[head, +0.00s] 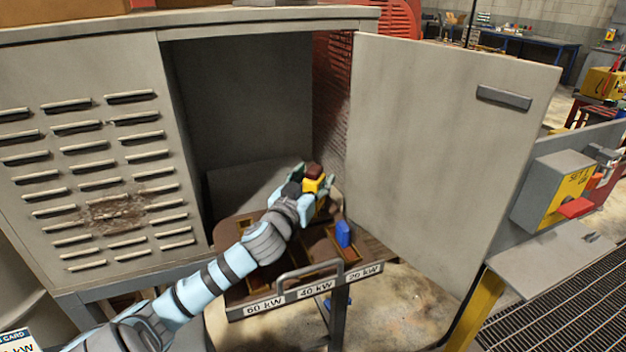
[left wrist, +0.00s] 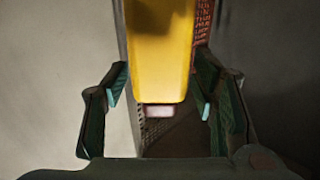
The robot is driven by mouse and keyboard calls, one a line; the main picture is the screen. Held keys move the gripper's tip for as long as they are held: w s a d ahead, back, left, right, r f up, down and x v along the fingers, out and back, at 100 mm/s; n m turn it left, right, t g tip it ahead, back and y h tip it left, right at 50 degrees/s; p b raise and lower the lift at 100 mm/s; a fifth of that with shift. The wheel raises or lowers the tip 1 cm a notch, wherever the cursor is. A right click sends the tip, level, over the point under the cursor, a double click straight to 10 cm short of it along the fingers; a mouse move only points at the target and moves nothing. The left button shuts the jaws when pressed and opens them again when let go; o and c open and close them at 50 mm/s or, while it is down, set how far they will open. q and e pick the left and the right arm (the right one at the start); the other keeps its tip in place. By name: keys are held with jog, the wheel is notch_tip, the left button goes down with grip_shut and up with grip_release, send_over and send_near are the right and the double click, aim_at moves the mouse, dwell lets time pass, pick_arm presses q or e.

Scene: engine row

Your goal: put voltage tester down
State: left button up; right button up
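The voltage tester (head: 312,186) is a yellow block with a dark red-brown part on top. My left gripper (head: 308,191) reaches into the open grey cabinet, with the tester between its fingers. In the left wrist view the yellow tester (left wrist: 160,50) fills the upper middle. The gripper is over the far part of a brown compartmented tray (head: 258,309); whether the tester touches the tray is hidden. My right gripper is not in view.
A blue block (head: 343,234) stands in a right-hand tray compartment. The tray front has a handle and labels 60 kW, 40 kW and 20 kW. The open cabinet door (head: 440,150) stands to the right.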

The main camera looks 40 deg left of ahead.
pick_arm(q)
jog(key=shift+s, duration=0.1)
jog(key=shift+s+d, duration=0.1)
jog(key=shift+s, duration=0.2)
jog(key=p+v, duration=0.1)
jog(key=v, duration=1)
jog(key=shift+r, duration=0.15)
